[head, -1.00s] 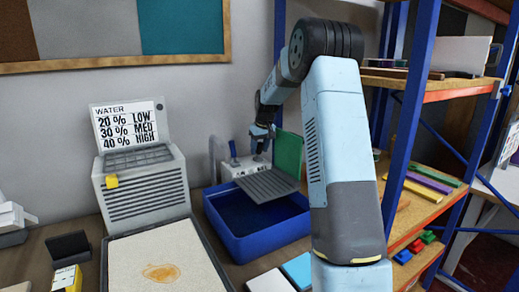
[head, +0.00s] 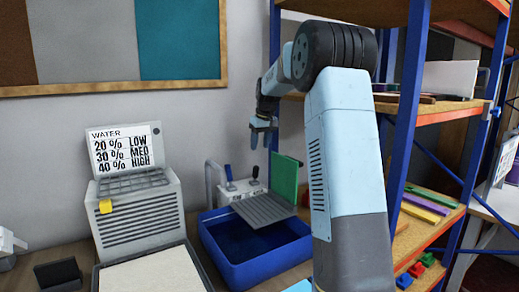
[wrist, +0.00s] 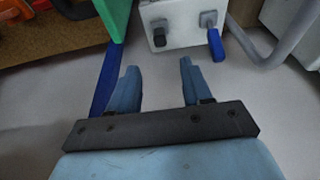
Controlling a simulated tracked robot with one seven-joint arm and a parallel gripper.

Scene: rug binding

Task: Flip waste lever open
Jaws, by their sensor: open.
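A white valve box (head: 242,191) stands behind the blue basin, by the wall. It carries two levers: a blue lever (head: 228,173) on the left and a dark lever (head: 255,173) on the right. In the wrist view the blue lever (wrist: 216,45) and the dark lever (wrist: 159,38) show on the box face (wrist: 185,30). No label is readable, so I cannot tell which is the waste lever. My gripper (head: 262,134) hangs above the right part of the box, apart from it. In the wrist view my gripper (wrist: 158,68) is open with nothing between its fingers.
A blue basin (head: 260,270) with a grey ribbed rack (head: 264,209) and an upright green panel (head: 284,179) stands in front of the box. A grey pipe (head: 209,182) rises at its left. A shelf rack with a blue post (head: 403,150) stands to the right.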

